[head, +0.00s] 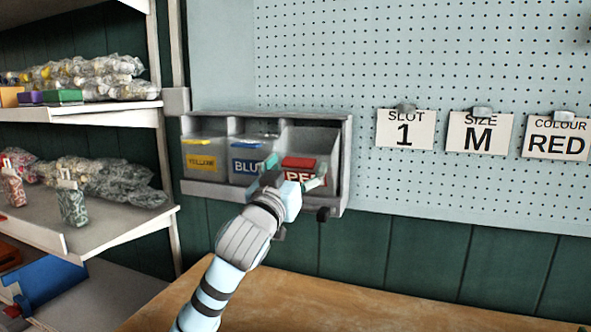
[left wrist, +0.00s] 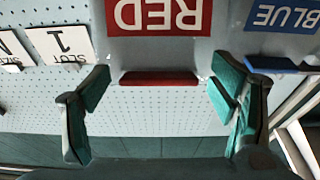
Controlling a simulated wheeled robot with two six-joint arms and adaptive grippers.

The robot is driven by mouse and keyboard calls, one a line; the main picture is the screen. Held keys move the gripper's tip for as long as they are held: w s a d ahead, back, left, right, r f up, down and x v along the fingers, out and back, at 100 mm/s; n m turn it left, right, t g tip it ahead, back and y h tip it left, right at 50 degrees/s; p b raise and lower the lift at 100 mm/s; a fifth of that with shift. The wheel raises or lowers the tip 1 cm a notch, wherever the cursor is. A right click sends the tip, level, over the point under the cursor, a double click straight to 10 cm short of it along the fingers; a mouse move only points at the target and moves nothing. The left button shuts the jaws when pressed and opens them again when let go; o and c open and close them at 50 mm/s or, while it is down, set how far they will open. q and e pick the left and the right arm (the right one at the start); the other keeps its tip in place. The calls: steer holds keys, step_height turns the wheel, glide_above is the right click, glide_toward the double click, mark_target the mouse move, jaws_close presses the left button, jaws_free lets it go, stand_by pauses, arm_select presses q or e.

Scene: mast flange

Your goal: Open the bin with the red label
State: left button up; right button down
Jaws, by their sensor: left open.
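The bin with the red label (head: 305,180) is the rightmost of three bins in a grey wall rack (head: 341,165). Its white lettering is partly hidden by my left gripper (head: 294,174) in the head view. In the left wrist view, which is upside down, the red label (left wrist: 160,17) and a red handle bar (left wrist: 158,79) show. My left gripper (left wrist: 160,84) is open, with a teal finger on each side of the handle bar and visible gaps between. The bin looks closed. My right gripper is not in view.
The yellow bin (head: 203,162) and blue bin (head: 245,166) stand left of the red one. Cards reading slot 1 (head: 405,129), size M (head: 478,133) and colour red (head: 556,138) hang on the pegboard. Shelves stand left; a bare wooden bench (head: 330,305) lies below.

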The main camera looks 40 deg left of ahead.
arm_select(q)
steer(key=shift+s+d, duration=0.1)
steer(key=shift+s, duration=0.15)
steer(key=v, duration=0.7)
